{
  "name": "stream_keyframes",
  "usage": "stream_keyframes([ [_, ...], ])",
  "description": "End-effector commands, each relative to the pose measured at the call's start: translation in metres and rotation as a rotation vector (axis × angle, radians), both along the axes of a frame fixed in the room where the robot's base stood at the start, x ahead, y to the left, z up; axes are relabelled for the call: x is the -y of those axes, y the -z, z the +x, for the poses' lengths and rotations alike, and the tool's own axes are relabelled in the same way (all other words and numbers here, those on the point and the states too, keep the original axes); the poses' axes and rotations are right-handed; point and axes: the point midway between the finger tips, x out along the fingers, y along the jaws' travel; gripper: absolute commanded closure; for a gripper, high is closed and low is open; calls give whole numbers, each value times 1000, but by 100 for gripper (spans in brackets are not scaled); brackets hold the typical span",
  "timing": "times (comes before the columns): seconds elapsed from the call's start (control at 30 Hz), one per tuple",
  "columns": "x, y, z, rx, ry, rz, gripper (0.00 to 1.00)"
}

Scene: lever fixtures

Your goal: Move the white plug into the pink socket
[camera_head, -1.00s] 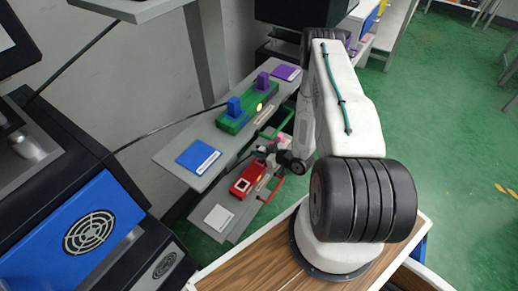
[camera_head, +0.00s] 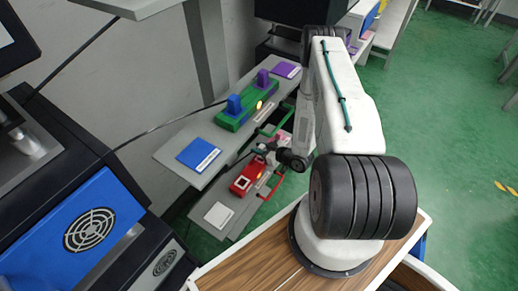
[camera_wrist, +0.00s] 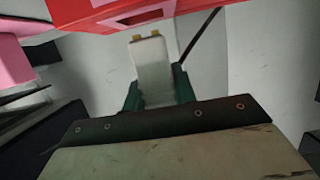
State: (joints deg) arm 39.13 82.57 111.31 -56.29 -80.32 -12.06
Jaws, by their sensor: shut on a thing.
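The white plug (camera_wrist: 151,62) stands between the green fingers of my gripper (camera_wrist: 155,88) in the wrist view, with two gold prongs at its far end. My gripper is shut on it. The prongs are close below the red fixture (camera_wrist: 225,18), which carries a pink-edged socket face (camera_wrist: 143,16) with a dark slot. The prongs look apart from that slot. In the head view, the red fixture (camera_head: 240,186) shows a white-framed socket at its near end. Its far end is mostly hidden behind my gripper and wrist.
A pink block (camera_wrist: 14,60) is at the left of the wrist view. In the head view, a green fixture (camera_head: 236,119) with blue and purple plugs stands on the upper shelf. A blue plate (camera_head: 197,156) and a white plate (camera_head: 219,215) lie nearby. A red handle (camera_head: 275,187) sticks out beside the red fixture.

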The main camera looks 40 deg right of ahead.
Motion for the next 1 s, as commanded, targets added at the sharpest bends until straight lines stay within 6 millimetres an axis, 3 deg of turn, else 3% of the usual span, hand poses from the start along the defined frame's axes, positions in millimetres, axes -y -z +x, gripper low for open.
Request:
stream_keyframes([
  [1.0, 0, 15, 0, 0, 0, 1, 96],
])
